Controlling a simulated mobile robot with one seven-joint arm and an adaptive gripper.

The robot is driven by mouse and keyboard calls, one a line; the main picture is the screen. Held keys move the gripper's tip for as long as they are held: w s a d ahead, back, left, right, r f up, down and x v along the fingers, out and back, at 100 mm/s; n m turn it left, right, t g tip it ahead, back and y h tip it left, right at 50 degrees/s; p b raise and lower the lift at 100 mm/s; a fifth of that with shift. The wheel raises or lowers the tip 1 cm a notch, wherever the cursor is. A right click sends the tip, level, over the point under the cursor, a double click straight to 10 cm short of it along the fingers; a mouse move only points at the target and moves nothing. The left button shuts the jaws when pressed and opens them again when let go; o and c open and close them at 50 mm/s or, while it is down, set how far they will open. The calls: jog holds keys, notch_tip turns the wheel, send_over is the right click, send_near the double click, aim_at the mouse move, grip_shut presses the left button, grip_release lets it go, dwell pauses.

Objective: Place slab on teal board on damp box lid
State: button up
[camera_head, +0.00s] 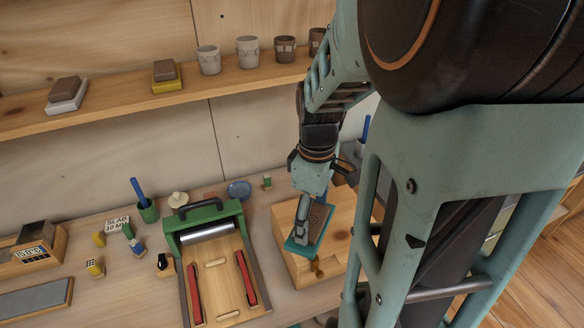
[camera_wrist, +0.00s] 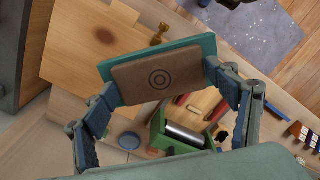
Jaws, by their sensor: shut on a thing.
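The brown slab (camera_wrist: 160,80), with concentric rings on its face, lies against the teal board (camera_wrist: 152,52). The board shows as a teal edge (camera_head: 297,247) in the head view. My gripper (camera_wrist: 163,82) is shut on the slab, its fingers at opposite edges in the wrist view; it also shows in the head view (camera_head: 303,213).
A green-ended roller press (camera_head: 205,215) with red rails stands left of the box. A blue dish (camera_head: 239,189), a green cup with a blue tool (camera_head: 148,211) and small blocks (camera_head: 95,268) are on the bench. The shelf (camera_head: 115,113) above holds cups and stacked slabs.

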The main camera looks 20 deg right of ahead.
jog(key=w+d+f+b, duration=0.1)
jog(key=w+d+f, duration=0.3)
jog(key=w+d+f+b, duration=0.2)
jog(key=w+d+f, duration=0.2)
jog(key=d, duration=0.1)
jog(key=shift+w+d+f, duration=0.15)
jog(key=shift+w+f, duration=0.15)
jog(key=shift+w+d+f, duration=0.25)
jog(key=f+b, duration=0.3)
jog(key=shift+w+d+f, duration=0.1)
jog(key=shift+w+d, duration=0.2)
jog(key=shift+d, duration=0.05)
jog(key=shift+f, duration=0.3)
jog(key=shift+f+b, duration=0.15)
jog(key=shift+b, duration=0.2)
jog(key=o, duration=1.4)
jog(key=shift+o, duration=0.2)
